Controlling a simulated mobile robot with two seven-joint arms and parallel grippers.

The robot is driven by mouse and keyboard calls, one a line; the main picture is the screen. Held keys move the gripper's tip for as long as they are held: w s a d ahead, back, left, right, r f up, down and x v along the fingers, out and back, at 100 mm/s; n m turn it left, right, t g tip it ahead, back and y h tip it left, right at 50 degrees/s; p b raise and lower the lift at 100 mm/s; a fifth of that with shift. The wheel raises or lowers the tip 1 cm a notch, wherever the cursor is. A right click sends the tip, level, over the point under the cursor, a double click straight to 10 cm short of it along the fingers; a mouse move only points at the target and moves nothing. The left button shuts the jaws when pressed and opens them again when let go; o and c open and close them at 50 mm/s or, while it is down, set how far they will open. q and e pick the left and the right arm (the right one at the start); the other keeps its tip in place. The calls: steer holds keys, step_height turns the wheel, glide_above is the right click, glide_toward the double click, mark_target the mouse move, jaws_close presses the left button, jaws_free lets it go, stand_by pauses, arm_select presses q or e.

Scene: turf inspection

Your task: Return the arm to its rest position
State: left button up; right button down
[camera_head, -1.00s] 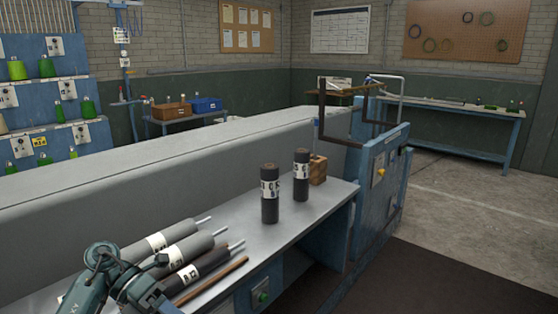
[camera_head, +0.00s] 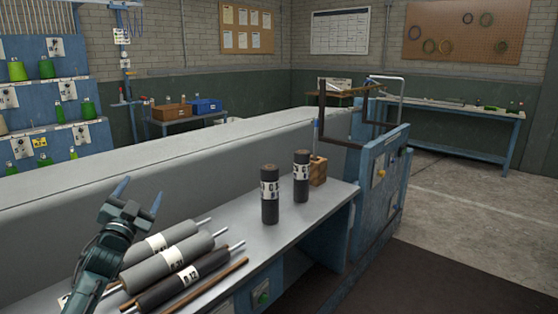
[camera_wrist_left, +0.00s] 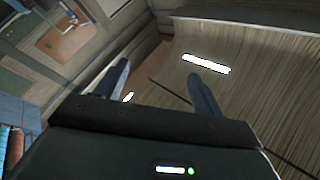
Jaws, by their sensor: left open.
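My left gripper (camera_head: 138,200) is at the lower left of the head view, with its two fingers apart and pointing up. Nothing is between them. It is beside and above the left ends of the rollers on the bench. My right gripper is in neither view.
Grey rollers (camera_head: 178,255) and a dark roller (camera_head: 180,280) lie on the metal bench (camera_head: 290,228), beside a thin brown rod (camera_head: 215,281). Two dark cylinders stand upright, one at the front (camera_head: 270,205) and one behind (camera_head: 301,185), near a wooden block (camera_head: 318,171).

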arm_select(q)
step_height(320, 180, down, 7)
steer(key=a+n+g+y, duration=0.2)
steer(key=a+n+g, duration=0.1)
steer(key=n+g, duration=0.2)
steer(key=s+d+f+m+g+h, duration=0.1)
steer(key=s+d+f, duration=0.45)
steer(key=f, duration=0.25)
steer(key=s+d+f+g+h, duration=0.1)
steer(key=s+d+f, duration=0.45)
steer(key=f, duration=0.35)
steer(key=s+d+f+g+h, duration=0.1)
steer(key=s+d+f, duration=0.2)
steer(key=s, duration=0.6)
steer(key=s+d+f+g+h, duration=0.1)
steer(key=s+d+f, duration=0.2)
steer(key=s, duration=0.6)
steer(key=s+d+f+g+h, duration=0.1)
steer(key=s+d+f+g, duration=0.1)
steer(key=s+d, duration=0.3)
steer(key=s+f, duration=0.1)
steer(key=s, duration=0.3)
steer(key=shift+s, duration=0.4)
steer(key=shift+f, duration=0.1)
